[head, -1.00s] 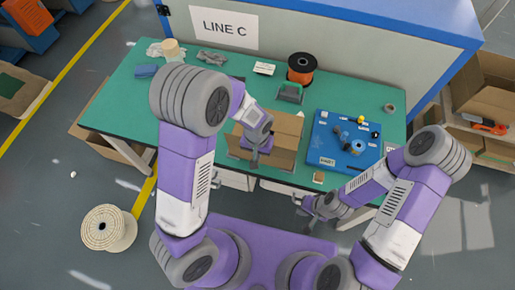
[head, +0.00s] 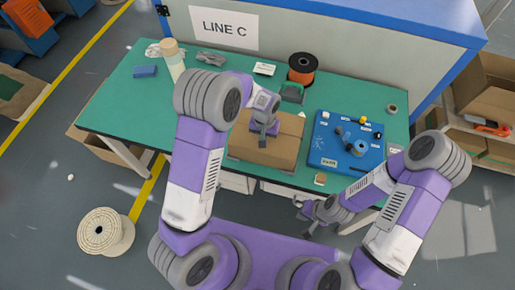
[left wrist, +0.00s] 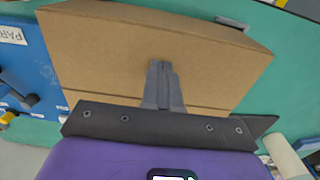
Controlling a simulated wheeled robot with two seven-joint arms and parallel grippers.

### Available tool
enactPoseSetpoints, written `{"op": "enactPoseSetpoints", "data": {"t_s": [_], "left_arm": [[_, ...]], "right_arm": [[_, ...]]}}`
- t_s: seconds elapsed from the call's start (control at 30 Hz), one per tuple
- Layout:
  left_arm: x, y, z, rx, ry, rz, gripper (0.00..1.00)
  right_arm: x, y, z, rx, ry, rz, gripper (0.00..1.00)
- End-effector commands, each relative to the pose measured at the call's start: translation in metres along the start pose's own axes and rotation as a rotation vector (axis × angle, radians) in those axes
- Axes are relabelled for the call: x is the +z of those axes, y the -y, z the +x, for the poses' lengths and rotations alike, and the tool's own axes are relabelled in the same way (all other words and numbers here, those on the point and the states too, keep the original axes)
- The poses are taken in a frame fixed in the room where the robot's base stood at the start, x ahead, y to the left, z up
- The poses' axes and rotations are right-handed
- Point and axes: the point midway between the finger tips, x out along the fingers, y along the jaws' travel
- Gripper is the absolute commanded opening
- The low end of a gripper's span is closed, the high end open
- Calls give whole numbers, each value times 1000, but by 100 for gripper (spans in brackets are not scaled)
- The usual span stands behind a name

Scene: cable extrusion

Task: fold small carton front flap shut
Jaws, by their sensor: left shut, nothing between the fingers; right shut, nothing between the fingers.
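The small brown carton (head: 285,150) stands near the front middle of the green table. Its front flap (left wrist: 110,55) shows as a broad, roughly level panel across the top. A seam line runs across the carton in the left wrist view, beside the fingers. My left gripper (head: 262,143) is shut and empty, pointing down at the carton top. Its fingertips also show in the left wrist view (left wrist: 161,68), over the front flap; I cannot tell whether they touch it. My right gripper (head: 302,212) is shut and empty, low in front of the table's front edge.
A blue board (head: 330,150) with small parts lies right of the carton. The table's left part is clear.

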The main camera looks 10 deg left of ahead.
Motion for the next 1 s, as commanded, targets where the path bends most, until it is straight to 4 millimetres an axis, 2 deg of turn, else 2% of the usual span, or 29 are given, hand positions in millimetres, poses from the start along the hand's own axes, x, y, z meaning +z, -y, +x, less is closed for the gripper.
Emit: {"op": "enactPoseSetpoints", "data": {"t_s": [0.03,0.13,0.57,0.77,1.0], "left_arm": [[1,0,12,0,2,0,0],[3,0,17,-1,5,0,0],[4,1,19,0,9,-7,0],[4,1,0,0,9,-8,0],[3,0,-38,0,4,-3,0]], "right_arm": [[0,-2,5,0,0,0,0],[0,-3,8,0,0,0,0],[0,-3,8,0,0,0,0],[0,2,-5,0,0,0,0],[1,11,-29,0,0,0,0]]}}
